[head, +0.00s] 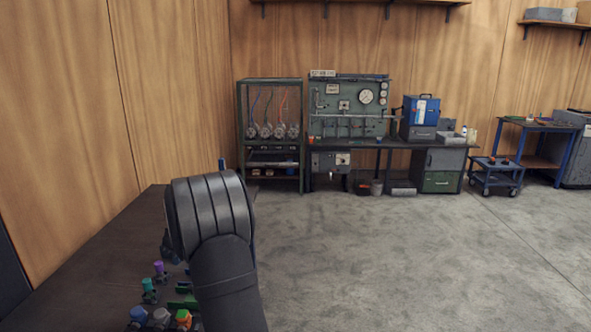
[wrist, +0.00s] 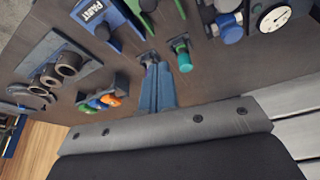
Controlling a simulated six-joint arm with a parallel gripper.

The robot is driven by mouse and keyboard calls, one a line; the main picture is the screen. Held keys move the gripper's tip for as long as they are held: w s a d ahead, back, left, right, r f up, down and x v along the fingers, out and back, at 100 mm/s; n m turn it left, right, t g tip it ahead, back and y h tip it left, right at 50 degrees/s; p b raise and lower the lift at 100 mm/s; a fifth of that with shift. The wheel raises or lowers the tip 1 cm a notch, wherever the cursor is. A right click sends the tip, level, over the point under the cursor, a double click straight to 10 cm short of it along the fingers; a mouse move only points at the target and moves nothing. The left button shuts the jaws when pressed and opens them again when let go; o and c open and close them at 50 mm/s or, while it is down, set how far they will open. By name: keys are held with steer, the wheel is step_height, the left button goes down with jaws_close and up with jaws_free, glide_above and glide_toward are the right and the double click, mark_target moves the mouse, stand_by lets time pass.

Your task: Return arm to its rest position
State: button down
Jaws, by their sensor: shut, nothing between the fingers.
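My gripper (wrist: 157,75) shows in the wrist view as two blue fingers close together, with nothing between them. It points over the dark bench top (wrist: 205,75), with small parts near its tips. How high it is above the bench I cannot tell. In the head view my dark arm stands over the bench (head: 125,225) at lower left and hides most of the gripper.
A wood wall (head: 60,110) is left; open floor (head: 400,255) lies right.

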steer(key=x, duration=0.7)
steer(key=shift+s+a+f, duration=0.1)
steer(key=shift+f, duration=1.1)
steer(key=shift+s+d+r, duration=0.1)
steer(key=shift+d, duration=0.45)
steer(key=shift+s+d+r, duration=0.1)
steer(key=shift+d, duration=0.5)
steer(key=shift+s+d+f, duration=0.15)
steer(key=shift+d, duration=0.35)
steer(key=shift+a, duration=0.1)
